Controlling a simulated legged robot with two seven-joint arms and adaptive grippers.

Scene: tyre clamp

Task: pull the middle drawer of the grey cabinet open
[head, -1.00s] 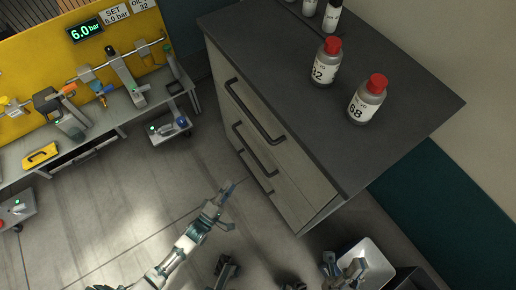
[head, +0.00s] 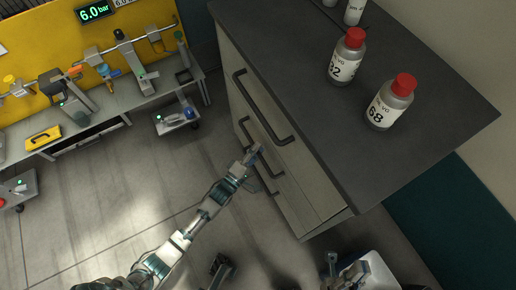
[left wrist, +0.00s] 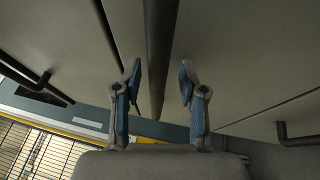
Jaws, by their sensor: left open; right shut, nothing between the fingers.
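The grey cabinet (head: 330,110) has a dark top and pale drawer fronts with dark bar handles. The middle drawer's handle (head: 244,128) is partly hidden behind my left gripper (head: 257,152). In the left wrist view, the handle bar (left wrist: 161,50) runs between the two open fingers of my left gripper (left wrist: 158,95), with a gap on each side. The middle drawer looks flush with its neighbours. My right gripper (head: 345,272) is low at the bottom edge, shut and empty, away from the drawers.
Bottles with red caps (head: 347,57) (head: 391,102) stand on the cabinet top. The upper handle (head: 262,105) is close above my left gripper. A workbench (head: 100,120) and a small trolley (head: 177,120) stand at the left.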

